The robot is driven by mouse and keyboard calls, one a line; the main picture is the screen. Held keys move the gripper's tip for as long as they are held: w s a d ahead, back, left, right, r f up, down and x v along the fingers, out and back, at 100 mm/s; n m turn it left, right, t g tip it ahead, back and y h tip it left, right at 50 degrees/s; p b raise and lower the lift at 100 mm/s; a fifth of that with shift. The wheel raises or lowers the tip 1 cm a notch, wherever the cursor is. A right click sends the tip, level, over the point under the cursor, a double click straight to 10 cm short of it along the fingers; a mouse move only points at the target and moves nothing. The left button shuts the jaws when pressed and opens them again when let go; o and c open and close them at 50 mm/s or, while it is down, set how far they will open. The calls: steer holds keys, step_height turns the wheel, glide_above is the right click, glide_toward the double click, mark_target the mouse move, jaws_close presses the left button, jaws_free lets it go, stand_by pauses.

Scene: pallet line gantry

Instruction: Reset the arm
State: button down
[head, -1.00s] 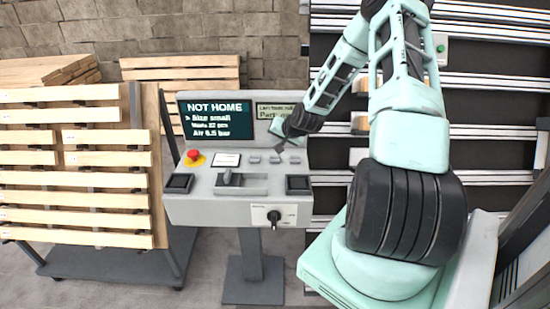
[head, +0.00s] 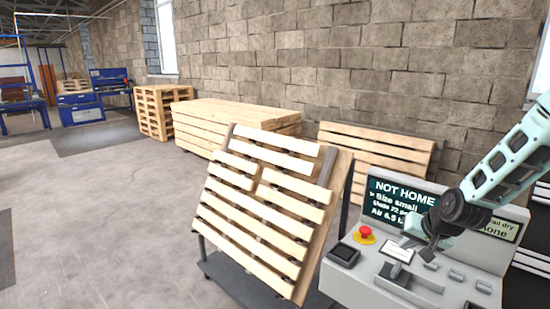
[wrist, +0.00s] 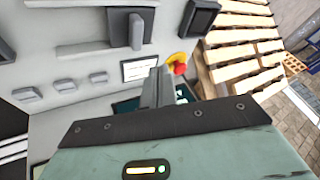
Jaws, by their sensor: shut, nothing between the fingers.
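My gripper (head: 428,254) is shut and empty, held over the sloping top of the grey control console (head: 345,290) in the head view. In the wrist view its fingers (wrist: 156,88) are together, near the white label card (wrist: 138,69) in the picture. I cannot tell the exact gap to the panel. A second, pale screen (head: 503,228) is partly hidden by my arm. Grey push buttons (head: 456,274), a lever (wrist: 136,30) and a red stop button (head: 365,233) are on the panel.
A slatted pallet (head: 262,205) leans on a dark cart (head: 232,283) left of the console. Stacked timber (head: 235,118) and another slatted pallet (head: 375,150) stand by the block wall (head: 330,60). The concrete floor (head: 90,220) at left is open.

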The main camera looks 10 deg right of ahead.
steer(key=s+a+r+n+g, duration=0.1)
steer(key=s+a+r+n, duration=0.1)
steer(key=s+a, duration=0.35)
steer(key=s+a+r+n+g+y, duration=0.1)
steer(key=s+a+r+n, duration=0.15)
steer(key=a, duration=0.55)
steer(key=s+a+r+n+g, duration=0.2)
steer(key=s+a, duration=0.1)
steer(key=a, duration=0.4)
steer(key=s+a+r+n+g, duration=0.1)
steer(key=s+a+r+n, duration=0.1)
steer(key=s, duration=0.8)
steer(key=s+a+r+n+g+h, duration=0.1)
steer(key=s+a+r+n, duration=0.2)
steer(key=s, duration=0.7)
steer(key=a+n, duration=0.2)
steer(key=a, duration=0.1)
steer(key=shift+s+r+g, duration=0.15)
steer(key=shift+r+g, duration=0.05)
steer(key=shift+g, duration=0.1)
